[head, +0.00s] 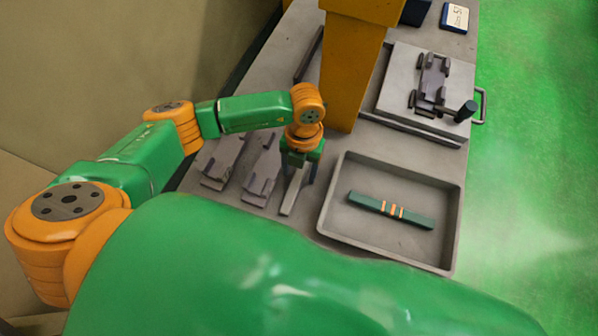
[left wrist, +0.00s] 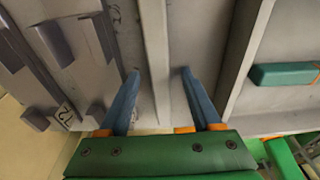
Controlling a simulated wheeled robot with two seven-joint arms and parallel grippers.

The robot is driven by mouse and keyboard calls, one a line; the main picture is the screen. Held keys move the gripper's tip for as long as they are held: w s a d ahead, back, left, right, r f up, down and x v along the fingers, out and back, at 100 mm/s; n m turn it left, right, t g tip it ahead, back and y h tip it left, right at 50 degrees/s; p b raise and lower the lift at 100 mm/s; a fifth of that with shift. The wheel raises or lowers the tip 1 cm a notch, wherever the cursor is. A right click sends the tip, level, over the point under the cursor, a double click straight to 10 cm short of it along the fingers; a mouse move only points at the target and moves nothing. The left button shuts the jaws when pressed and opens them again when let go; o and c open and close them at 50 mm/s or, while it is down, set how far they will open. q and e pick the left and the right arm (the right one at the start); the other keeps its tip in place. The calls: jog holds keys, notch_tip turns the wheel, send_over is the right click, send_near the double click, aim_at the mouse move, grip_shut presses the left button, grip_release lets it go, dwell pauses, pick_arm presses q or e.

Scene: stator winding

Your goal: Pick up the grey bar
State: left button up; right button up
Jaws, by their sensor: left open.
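The grey bar (head: 292,194) is a narrow light-grey strip lying on the grey table, between grey fixtures and the tray. In the left wrist view the bar (left wrist: 157,45) runs lengthwise between the two blue fingers. My left gripper (head: 299,172) points down over the far part of the bar, hiding that end in the head view. It is open, with one finger on each side of the bar and visible gaps between. I cannot tell how high the fingertips are above the table. My right gripper is not in view.
Grey fixtures (head: 263,172) lie left of the bar. A shallow grey tray (head: 333,205) stands close on the right, holding a green bar with orange bands (head: 391,210). An orange-yellow column (head: 350,75) rises behind my gripper. A plate with a dark fixture (head: 398,85) lies at the back right.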

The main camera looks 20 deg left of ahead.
pick_arm(q)
grip_shut()
